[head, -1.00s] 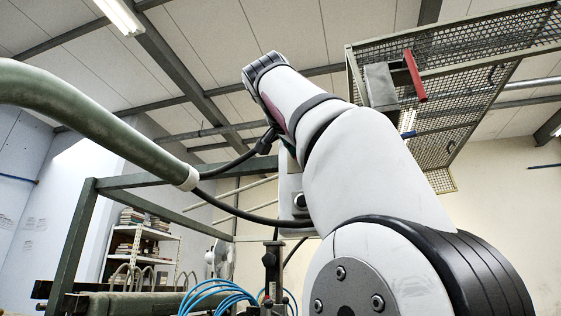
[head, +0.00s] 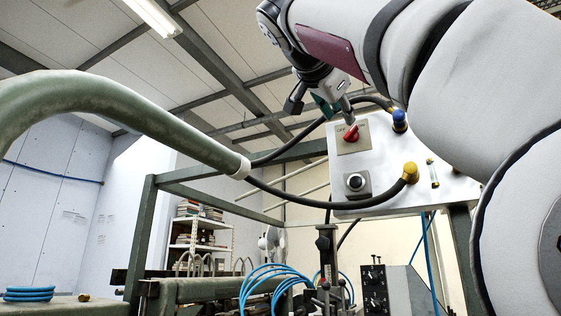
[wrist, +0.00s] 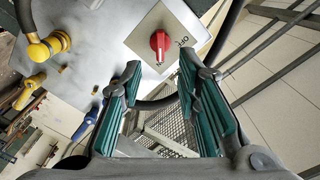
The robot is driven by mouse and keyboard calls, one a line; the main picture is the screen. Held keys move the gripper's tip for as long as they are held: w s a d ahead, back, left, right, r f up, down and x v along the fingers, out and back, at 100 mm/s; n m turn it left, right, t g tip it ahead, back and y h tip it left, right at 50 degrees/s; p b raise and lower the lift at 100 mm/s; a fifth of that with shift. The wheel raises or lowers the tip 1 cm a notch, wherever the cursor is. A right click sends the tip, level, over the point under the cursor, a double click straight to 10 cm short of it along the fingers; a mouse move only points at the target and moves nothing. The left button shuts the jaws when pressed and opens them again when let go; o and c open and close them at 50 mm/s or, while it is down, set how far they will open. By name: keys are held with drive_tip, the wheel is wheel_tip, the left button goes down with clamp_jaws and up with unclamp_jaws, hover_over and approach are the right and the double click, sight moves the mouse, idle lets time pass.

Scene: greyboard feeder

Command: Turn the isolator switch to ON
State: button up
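The isolator switch is a red rotary knob (head: 351,133) on a light square plate (head: 362,142), on the upper left of a pale control panel (head: 389,165). In the wrist view the red knob (wrist: 160,43) sits just beyond the fingertips, near the middle of the gap. Lettering that looks like OFF is on its plate (wrist: 186,28), right of the knob; which setting the knob is at I cannot tell. My gripper (wrist: 160,62) has its green-padded fingers apart, with nothing between them. In the head view my gripper (head: 338,112) points down just above the knob, seemingly not touching.
A black button (head: 356,182) is below the switch. A blue fitting (head: 399,119) and a yellow fitting (head: 410,171) with black hoses stand right of it. A thick green pipe (head: 110,105) crosses at left. Blue coiled hoses (head: 268,283) are below.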

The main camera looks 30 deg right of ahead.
drive_tip(key=v, duration=0.3)
drive_tip(key=shift+s+a, duration=0.1)
drive_tip(key=shift+s, duration=0.05)
idle(0.5)
drive_tip(key=w+a+f+n+g+y+p, duration=0.15)
drive_tip(key=f+n+y, duration=0.4)
drive_tip(key=f, duration=0.85)
drive_tip(key=a+f+n+y+p, duration=0.2)
drive_tip(key=a+f+n, duration=0.1)
drive_tip(key=f+n, duration=0.8)
drive_tip(key=s+a+f+n+g+y+p, duration=0.1)
drive_tip(key=s+f, duration=0.4)
drive_tip(key=f, duration=0.6)
drive_tip(key=s+a+f+n+g+y, duration=0.1)
drive_tip(key=s+a+f+g+y, duration=0.1)
drive_tip(key=s+f, duration=0.4)
drive_tip(key=s+a+f+n+g+y+p, duration=0.1)
drive_tip(key=s+f, duration=0.4)
drive_tip(key=f, duration=1)
drive_tip(key=a+g+y, duration=0.1)
drive_tip(key=y, duration=0.1)
drive_tip(key=shift+s+a+f+y+p, duration=0.25)
drive_tip(key=shift+a+f+y+p, duration=0.1)
drive_tip(key=shift+a, duration=0.05)
